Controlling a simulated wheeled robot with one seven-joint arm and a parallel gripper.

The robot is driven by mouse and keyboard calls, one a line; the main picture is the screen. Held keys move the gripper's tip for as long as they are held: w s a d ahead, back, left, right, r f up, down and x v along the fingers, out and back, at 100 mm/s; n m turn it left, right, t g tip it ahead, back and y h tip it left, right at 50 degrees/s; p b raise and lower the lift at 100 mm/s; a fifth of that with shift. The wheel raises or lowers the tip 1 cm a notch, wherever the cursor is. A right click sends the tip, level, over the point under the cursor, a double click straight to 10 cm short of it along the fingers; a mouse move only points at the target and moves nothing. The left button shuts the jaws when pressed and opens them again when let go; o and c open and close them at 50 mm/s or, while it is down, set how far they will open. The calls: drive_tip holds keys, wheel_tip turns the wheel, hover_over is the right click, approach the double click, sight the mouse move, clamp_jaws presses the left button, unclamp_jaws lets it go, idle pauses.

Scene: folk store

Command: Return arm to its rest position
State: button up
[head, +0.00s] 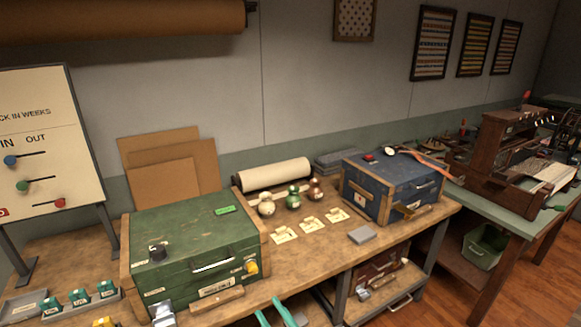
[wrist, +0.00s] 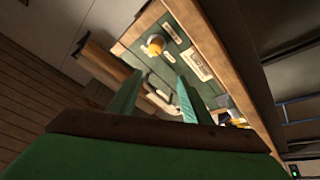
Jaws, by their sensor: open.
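My gripper (head: 273,311) shows at the bottom edge of the head view as two teal fingers, in front of the bench and right of the green wooden box (head: 190,243). In the wrist view my gripper (wrist: 156,88) has its two green fingers spread apart, with nothing held between them. The green box (wrist: 170,65) lies beyond the fingertips there, tilted in the picture, with its yellow knob (wrist: 155,45) and labels visible. The rest of my arm is out of the head view.
The workbench (head: 335,248) holds three small round figures (head: 293,197), paper cards (head: 311,223), a grey block (head: 362,234) and a blue box (head: 393,185). A sign board (head: 45,140) stands at left. A loom (head: 515,150) stands on the right table. Wooden floor (head: 440,295) is clear at lower right.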

drive_tip(key=s+f+m+t+h, duration=0.15)
drive_tip(key=s+m+h, duration=0.45)
drive_tip(key=s, duration=0.6)
drive_tip(key=s+f+m+t+h, duration=0.1)
drive_tip(key=s+m+t+h, duration=0.35)
drive_tip(key=s, duration=0.75)
drive_tip(key=s+d+r+m+g+h, duration=0.2)
drive_tip(key=s+d+m+g, duration=0.1)
drive_tip(key=s, duration=0.8)
drive_tip(key=s+d+r+m+g+h, duration=0.2)
drive_tip(key=s+g, duration=0.3)
drive_tip(key=s, duration=0.6)
drive_tip(key=shift+d+r+m, duration=0.25)
drive_tip(key=shift+d+m, duration=0.2)
drive_tip(key=shift+m, duration=0.1)
